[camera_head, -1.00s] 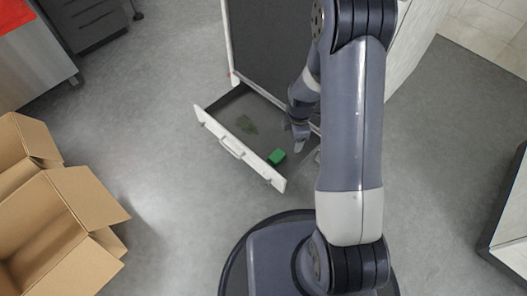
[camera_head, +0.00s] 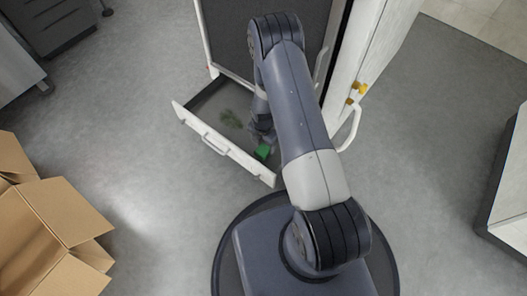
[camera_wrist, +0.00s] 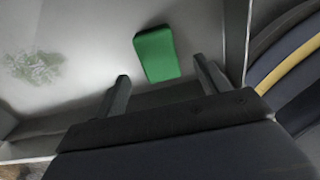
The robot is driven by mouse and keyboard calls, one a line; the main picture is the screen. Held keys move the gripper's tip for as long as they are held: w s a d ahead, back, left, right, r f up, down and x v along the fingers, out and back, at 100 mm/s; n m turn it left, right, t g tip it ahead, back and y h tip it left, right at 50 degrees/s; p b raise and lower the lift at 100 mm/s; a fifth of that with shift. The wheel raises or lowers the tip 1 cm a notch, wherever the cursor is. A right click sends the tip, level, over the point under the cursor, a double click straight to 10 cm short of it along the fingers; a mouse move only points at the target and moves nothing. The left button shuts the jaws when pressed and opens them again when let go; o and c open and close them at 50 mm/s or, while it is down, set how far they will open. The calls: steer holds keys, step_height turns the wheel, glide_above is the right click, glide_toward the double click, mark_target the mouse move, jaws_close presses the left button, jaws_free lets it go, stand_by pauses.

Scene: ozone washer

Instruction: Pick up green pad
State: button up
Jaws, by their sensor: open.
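The green pad (camera_head: 262,152) is a small green block lying in the open drawer, near the drawer's front right end. In the wrist view the pad (camera_wrist: 157,54) lies flat on the drawer floor, ahead of the fingertips and between their lines, nearer the right finger. In the head view my gripper (camera_head: 262,138) is over the drawer, just behind the pad, and partly hidden by my arm. The drawer (camera_head: 215,142) is pulled out from the cabinet.
A faint green patch (camera_head: 231,119) marks the drawer floor left of the pad; it also shows in the wrist view (camera_wrist: 33,67). The drawer walls stand close around my gripper. Open cardboard boxes (camera_head: 45,215) are at the left. Grey floor (camera_head: 150,165) between them is clear.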

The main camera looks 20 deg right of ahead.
mark_target(264, 148)
steer(key=f+b, duration=0.1)
steer(key=f, duration=0.1)
steer(key=f+b, duration=0.1)
steer(key=f, duration=0.2)
steer(key=shift+w+d, duration=0.15)
steer(key=shift+w, duration=0.05)
steer(key=shift+c, duration=0.4)
steer(key=c, duration=1)
steer(key=shift+r, duration=0.1)
step_height(264, 148, up, 10)
steer(key=p, duration=0.3)
